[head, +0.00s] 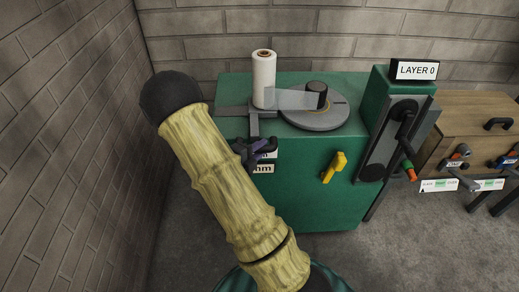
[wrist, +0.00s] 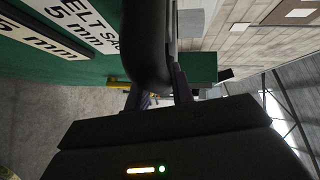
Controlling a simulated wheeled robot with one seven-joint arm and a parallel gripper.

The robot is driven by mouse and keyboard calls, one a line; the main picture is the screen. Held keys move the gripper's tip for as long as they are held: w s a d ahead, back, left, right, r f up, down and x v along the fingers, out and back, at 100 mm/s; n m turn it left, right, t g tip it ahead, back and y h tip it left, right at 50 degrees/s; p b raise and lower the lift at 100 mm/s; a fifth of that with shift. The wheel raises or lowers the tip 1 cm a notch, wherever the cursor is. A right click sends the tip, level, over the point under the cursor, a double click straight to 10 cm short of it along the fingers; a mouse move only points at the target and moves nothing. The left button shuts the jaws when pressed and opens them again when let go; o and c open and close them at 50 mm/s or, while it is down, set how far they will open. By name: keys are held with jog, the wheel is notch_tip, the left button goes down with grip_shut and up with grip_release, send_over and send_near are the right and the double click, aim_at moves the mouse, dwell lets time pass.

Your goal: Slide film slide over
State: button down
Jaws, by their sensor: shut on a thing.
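The film slide (head: 254,121) is a grey bar on the top left of the green machine, running to its front edge beside a grey rail (head: 231,111). A white film roll (head: 263,82) stands upright on it. Clear film (head: 288,98) stretches from the roll to a dark post (head: 316,94) on a grey round turntable (head: 315,117). My gripper (head: 255,150) is at the machine's front, below the slide's end. In the wrist view its fingers are shut on a dark rounded handle (wrist: 147,45). My fingers partly hide the handle's join to the slide.
The green machine (head: 310,185) has a yellow lever (head: 334,166), a crank (head: 405,125) and a "LAYER 0" sign (head: 414,70). Labels reading "5 mm" (wrist: 75,35) are on its front. A wooden cabinet (head: 465,125) stands right. A brick wall (head: 75,150) is left.

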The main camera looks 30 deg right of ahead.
jog(key=c, duration=1.2)
grip_release()
jog(key=shift+s+d, duration=0.25)
jog(key=shift+d, duration=0.05)
jog(key=shift+w+a, duration=0.1)
jog(key=shift+a, duration=0.05)
jog(key=shift+a, duration=0.6)
jog(key=v, duration=1.6)
jog(key=shift+s, duration=0.2)
